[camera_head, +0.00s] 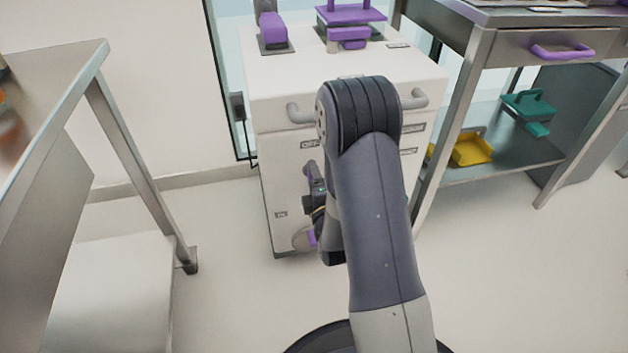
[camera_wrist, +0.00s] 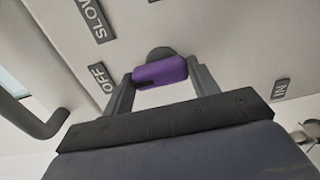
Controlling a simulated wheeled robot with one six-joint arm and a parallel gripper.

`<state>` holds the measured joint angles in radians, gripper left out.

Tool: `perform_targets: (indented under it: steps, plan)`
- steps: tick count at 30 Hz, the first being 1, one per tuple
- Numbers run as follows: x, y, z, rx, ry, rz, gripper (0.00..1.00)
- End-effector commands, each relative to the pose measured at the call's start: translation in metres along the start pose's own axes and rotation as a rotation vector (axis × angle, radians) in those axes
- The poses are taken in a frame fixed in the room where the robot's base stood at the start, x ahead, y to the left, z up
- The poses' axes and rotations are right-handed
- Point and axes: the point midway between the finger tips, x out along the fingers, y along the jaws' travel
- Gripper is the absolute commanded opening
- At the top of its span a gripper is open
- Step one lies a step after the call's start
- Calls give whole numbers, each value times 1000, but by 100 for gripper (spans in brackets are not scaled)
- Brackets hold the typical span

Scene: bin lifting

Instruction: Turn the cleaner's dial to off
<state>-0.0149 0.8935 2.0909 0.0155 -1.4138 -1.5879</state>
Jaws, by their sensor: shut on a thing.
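The cleaner is a white box-shaped machine (camera_head: 350,95) standing on the floor ahead. Its dial (camera_wrist: 160,71) has a purple grip on a dark round hub, and lies between my fingers in the wrist view. The dial's purple part also shows in the head view (camera_head: 311,168), on the cleaner's front. My gripper (camera_head: 316,188) is shut on this grip, one finger at each end of it in the wrist view. An OFF label (camera_wrist: 102,76) lies left of the dial, with a SLOW label (camera_wrist: 91,19) farther up. I cannot tell which label the dial points to. My arm hides much of the front.
Grey bar handles (camera_head: 299,113) stick out from the cleaner's upper front. A metal table (camera_head: 60,65) stands at the left. A metal bench with a purple-handled drawer (camera_head: 560,46) and a lower shelf stands at the right. Floor is clear between the left table and cleaner.

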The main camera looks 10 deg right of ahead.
Motion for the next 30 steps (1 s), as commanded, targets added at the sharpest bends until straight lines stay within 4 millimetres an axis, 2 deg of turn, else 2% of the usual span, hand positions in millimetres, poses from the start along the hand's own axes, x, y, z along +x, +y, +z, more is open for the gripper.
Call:
perform_targets:
  steps: [7, 8, 15, 25, 30]
  plan:
    - [0, 0, -1, -3, 2, 0, 34]
    - [0, 0, -1, -3, 2, 0, 57]
    - [0, 0, 0, -1, 1, 0, 77]
    - [-4, 0, 0, -1, 1, -2, 78]
    - [-27, 0, 0, -1, 1, -5, 78]
